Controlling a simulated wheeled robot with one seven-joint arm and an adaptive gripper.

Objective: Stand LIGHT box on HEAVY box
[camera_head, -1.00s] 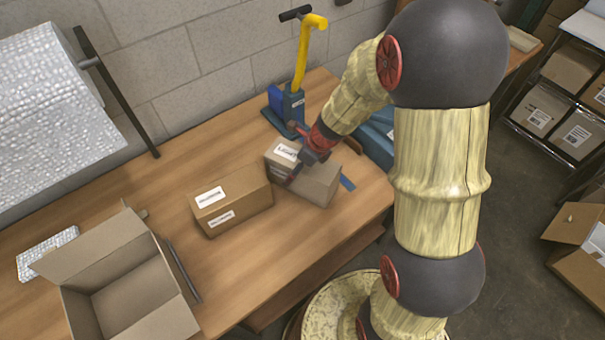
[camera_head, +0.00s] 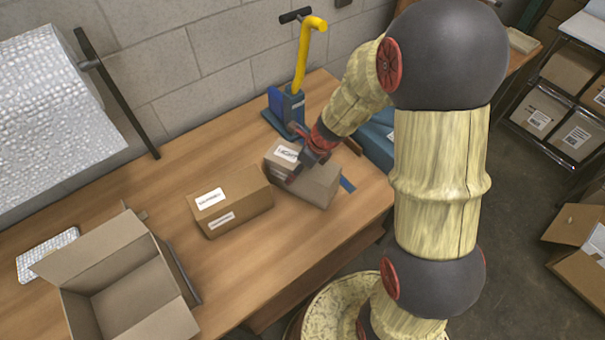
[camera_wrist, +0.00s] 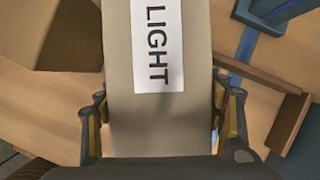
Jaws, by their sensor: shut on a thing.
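The LIGHT box (camera_head: 317,187) is a small tan carton with a white label on top. It is at the middle right of the wooden table in the head view. In the wrist view the LIGHT box (camera_wrist: 150,120) lies between the two fingers, its label readable. My gripper (camera_head: 306,163) is shut on it from above; in the wrist view my gripper (camera_wrist: 162,118) has one finger on each side. I cannot tell whether its underside touches the table. The HEAVY box (camera_head: 240,211), a larger brown carton with white labels, sits on the table just left of it, apart.
An open empty carton (camera_head: 130,285) stands at the table's left front. A blue device with a yellow handle (camera_head: 300,75) stands behind the LIGHT box. A blue bin (camera_head: 375,145) is at right. A bubble-wrap roll (camera_head: 55,105) hangs at far left. Table (camera_head: 290,255) is clear in front.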

